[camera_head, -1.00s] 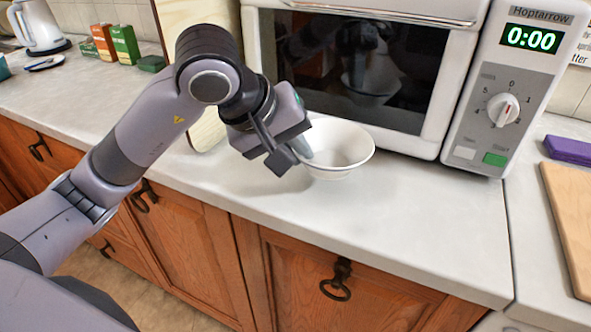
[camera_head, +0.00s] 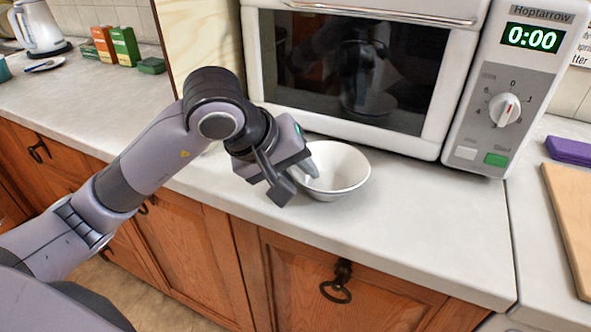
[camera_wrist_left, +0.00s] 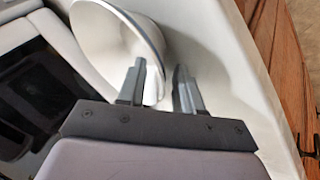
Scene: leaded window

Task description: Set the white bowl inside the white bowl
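A white bowl (camera_head: 345,168) is at the counter's front, before the microwave, tilted toward the head camera. My left gripper (camera_head: 294,182) is at the bowl's left rim. One finger reaches inside the bowl and the other is outside. In the left wrist view the bowl (camera_wrist_left: 100,35) is seen from close up, its rim running between the two fingers (camera_wrist_left: 160,72). The fingers stand apart with a gap around the rim. Whether the bowl's base touches the counter is unclear. A second white bowl cannot be made out. My right gripper is not in view.
The microwave (camera_head: 350,65) stands behind the bowl, with a pale wooden board (camera_head: 200,45) at its left. A cutting board (camera_head: 572,220) and a purple block (camera_head: 568,150) lie at right. The counter (camera_head: 420,220) is clear right of the bowl.

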